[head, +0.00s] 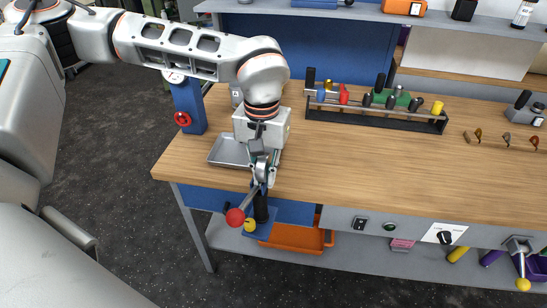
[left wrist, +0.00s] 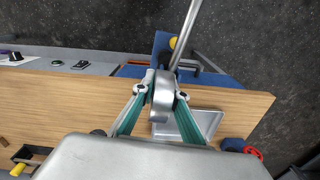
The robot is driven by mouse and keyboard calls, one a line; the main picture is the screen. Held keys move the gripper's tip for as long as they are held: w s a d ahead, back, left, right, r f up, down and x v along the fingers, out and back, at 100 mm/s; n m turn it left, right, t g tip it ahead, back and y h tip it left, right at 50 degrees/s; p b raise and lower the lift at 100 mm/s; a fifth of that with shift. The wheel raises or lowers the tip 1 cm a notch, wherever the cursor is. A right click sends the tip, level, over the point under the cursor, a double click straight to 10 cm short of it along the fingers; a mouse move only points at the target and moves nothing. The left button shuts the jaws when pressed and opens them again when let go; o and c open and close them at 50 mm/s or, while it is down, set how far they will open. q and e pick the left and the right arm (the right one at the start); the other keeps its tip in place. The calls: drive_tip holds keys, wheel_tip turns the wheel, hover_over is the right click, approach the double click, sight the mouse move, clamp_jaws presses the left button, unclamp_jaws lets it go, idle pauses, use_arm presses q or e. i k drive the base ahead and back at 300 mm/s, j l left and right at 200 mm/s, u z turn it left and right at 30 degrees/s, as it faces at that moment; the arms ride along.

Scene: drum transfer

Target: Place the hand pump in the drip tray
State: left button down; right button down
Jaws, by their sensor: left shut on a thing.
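The hand pump shows in the head view as a grey rod (head: 247,201) ending in a red ball, beyond the table's front edge. My left gripper (head: 262,176) is shut on its metal head. In the left wrist view the gripper (left wrist: 164,92) clasps the rounded grey pump head (left wrist: 163,104), and the rod runs up and away. The drip tray (head: 226,152) is a shallow silver tray on the table's front left corner, behind and left of the gripper. It also shows in the left wrist view (left wrist: 207,121), partly hidden by the gripper. My right gripper is not in view.
A blue stand with a red knob (head: 182,119) and a white box (head: 276,128) stand near the tray. A black rack (head: 375,119) of tools is farther right on the wooden table (head: 370,165). An orange bin (head: 300,238) sits on the lower shelf. The table's front middle is clear.

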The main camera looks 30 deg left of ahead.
sight(234, 152)
drive_tip(key=k+j, duration=0.1)
drive_tip(key=j, duration=0.9)
drive_tip(key=k+j, duration=0.15)
drive_tip(key=j, duration=0.35)
drive_tip(key=k+j, duration=0.1)
drive_tip(key=j, duration=0.95)
drive_tip(key=k+j, duration=0.15)
drive_tip(key=j, duration=0.35)
drive_tip(key=z, duration=0.85)
